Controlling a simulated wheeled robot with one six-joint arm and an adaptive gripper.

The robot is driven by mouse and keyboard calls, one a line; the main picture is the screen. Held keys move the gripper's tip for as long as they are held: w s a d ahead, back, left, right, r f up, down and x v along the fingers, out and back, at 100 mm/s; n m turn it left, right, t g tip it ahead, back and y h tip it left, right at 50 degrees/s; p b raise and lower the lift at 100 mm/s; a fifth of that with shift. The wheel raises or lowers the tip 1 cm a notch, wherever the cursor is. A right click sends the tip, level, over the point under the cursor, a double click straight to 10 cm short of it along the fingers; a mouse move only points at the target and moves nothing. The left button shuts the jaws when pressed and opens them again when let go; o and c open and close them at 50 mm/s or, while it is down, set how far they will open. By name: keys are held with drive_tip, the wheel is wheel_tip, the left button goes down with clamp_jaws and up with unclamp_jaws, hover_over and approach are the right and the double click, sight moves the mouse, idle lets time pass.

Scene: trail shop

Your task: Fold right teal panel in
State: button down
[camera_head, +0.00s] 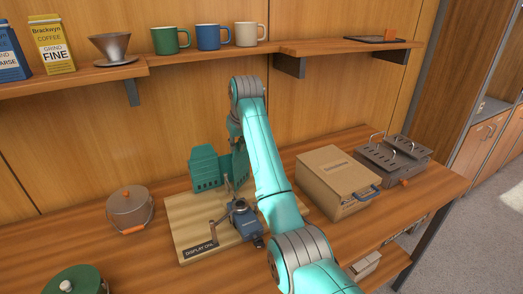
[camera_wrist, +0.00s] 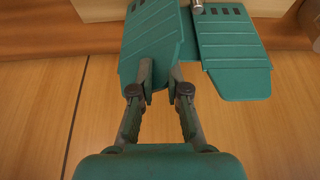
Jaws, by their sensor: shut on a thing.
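The right teal panel (camera_head: 240,165) stands upright at the back of the display board, partly hidden by my arm in the head view. It shows in the wrist view (camera_wrist: 152,45) as a slatted plate between my fingers. My gripper (camera_wrist: 162,80) is shut on this panel, with one finger on either side near its edge. The other teal panel (camera_head: 205,170) stands to its left in the head view, angled to it, with slots along its lower part. It also shows in the wrist view (camera_wrist: 234,70), apart from my fingers.
A lidded pot (camera_head: 130,207) is left and a cardboard box (camera_head: 338,178) right. A shelf with mugs (camera_head: 208,36) runs above.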

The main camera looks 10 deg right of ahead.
drive_tip(key=shift+a, duration=0.15)
drive_tip(key=shift+w+a, duration=0.7)
drive_tip(key=shift+w, duration=0.15)
drive_tip(key=shift+w+a, duration=0.35)
drive_tip(key=shift+w, duration=0.45)
drive_tip(key=c, duration=0.8)
unclamp_jaws()
drive_tip(key=shift+c, duration=0.2)
wheel_tip(320, 180, up, 9)
